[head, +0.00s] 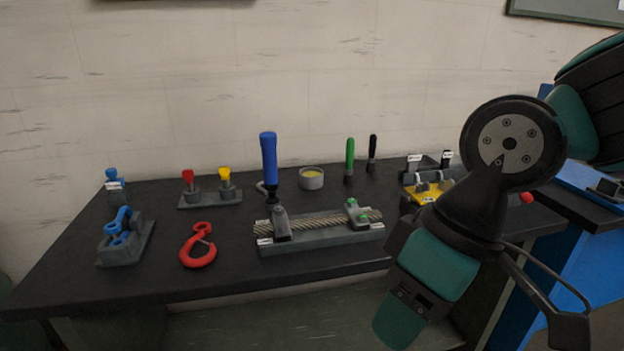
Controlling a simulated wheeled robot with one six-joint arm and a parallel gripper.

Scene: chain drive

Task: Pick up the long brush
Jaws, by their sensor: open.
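Three upright handled tools stand on the dark bench, and I cannot tell for sure which is the long brush. One has a thick blue handle (269,155) with a dark lower end, behind the rope fixture. One has a slim green handle (350,155) and a dark lower part, near the back. A slim black one (372,150) stands just right of it. My gripper (568,325) shows only partly at the lower right, beside my teal and black arm. It is open, apart from these tools, with nothing seen in it.
On the bench (150,275) are a red hook (198,250), a rope fixture (320,233), a small pot (311,178), a block with red and yellow knobs (210,200) and a blue clamp (122,235). A yellow part (430,190) is partly behind my arm. The front left of the bench is clear.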

